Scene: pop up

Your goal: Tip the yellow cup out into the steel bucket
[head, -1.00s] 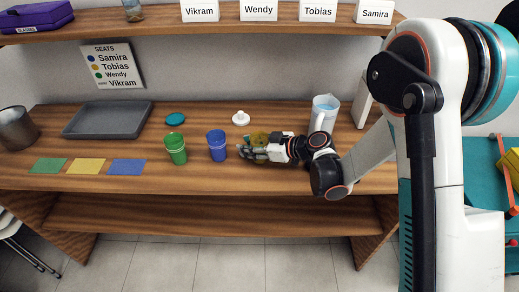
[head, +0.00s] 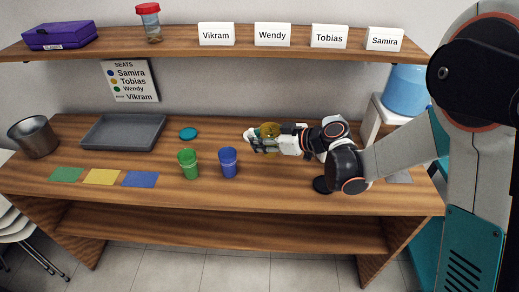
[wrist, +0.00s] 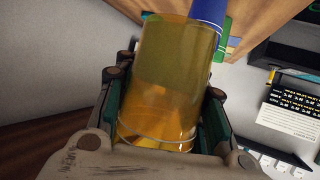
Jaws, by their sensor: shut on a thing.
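The yellow cup (head: 269,130) is see-through amber and is held in my gripper (head: 266,141) above the counter, right of and behind the blue cup. In the wrist view the cup (wrist: 168,70) fills the middle, with a finger on each side of it. I cannot tell what is inside it or its exact tilt. The steel bucket (head: 36,139) stands at the far left end of the counter, well away from my gripper. Its inside is mostly out of sight.
A green cup (head: 188,164) and a blue cup (head: 228,163) stand between my gripper and the bucket. A grey tray (head: 124,133), teal lid (head: 188,134) and three coloured mats, including a yellow mat (head: 102,177), lie leftward. A shelf (head: 200,50) overhangs the back.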

